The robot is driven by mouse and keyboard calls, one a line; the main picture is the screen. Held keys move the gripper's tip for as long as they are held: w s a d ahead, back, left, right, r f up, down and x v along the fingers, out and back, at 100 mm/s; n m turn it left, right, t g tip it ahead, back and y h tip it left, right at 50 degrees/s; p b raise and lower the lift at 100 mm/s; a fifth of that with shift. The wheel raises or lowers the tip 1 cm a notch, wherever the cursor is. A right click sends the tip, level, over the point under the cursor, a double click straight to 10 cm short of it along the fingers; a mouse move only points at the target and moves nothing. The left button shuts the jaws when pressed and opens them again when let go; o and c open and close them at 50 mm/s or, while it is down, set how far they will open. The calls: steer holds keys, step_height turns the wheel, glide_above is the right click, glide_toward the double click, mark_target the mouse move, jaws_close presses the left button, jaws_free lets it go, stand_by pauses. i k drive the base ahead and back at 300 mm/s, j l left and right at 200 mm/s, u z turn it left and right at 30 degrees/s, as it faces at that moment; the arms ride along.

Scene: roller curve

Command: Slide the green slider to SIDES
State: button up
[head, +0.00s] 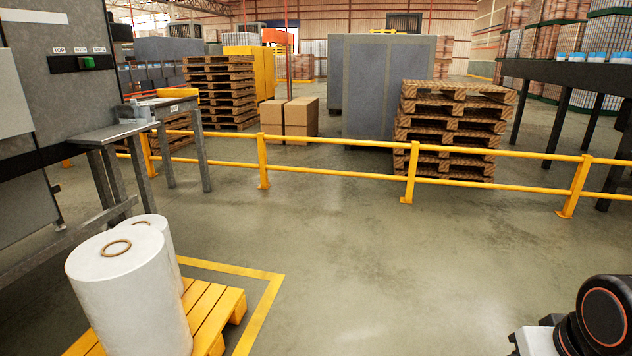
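The green slider (87,63) is a small block on a black horizontal strip (66,64) on the grey machine cabinet at the upper left. It sits right of the strip's middle, and the strip's left part is empty. Small labels stand in a row above the strip; they are too small to read surely. The slider is roughly below the space between the middle and right labels. My gripper is out of view; only a dark rounded part of my arm shows at the lower right, far from the slider.
White film rolls (130,290) stand on a yellow pallet (212,310) in front of the cabinet. Grey side tables (112,134) adjoin the cabinet's right. A yellow railing (335,172) crosses behind. The middle floor (360,260) is clear.

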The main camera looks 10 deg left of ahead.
mark_target(84, 62)
steer(key=i+z, duration=0.15)
steer(key=i, duration=1.5)
steer(key=i+u, duration=0.2)
steer(key=i, duration=0.6)
steer(key=i+l+u, duration=0.2)
steer(key=i, duration=0.65)
steer(key=i+j+u, duration=0.2)
steer(key=i+u, duration=0.25)
steer(key=i, duration=0.15)
steer(key=i+u, duration=0.4)
steer(key=i, duration=0.2)
steer(key=i+l+u, duration=0.3)
steer(key=i+u, duration=0.15)
steer(key=i, duration=0.15)
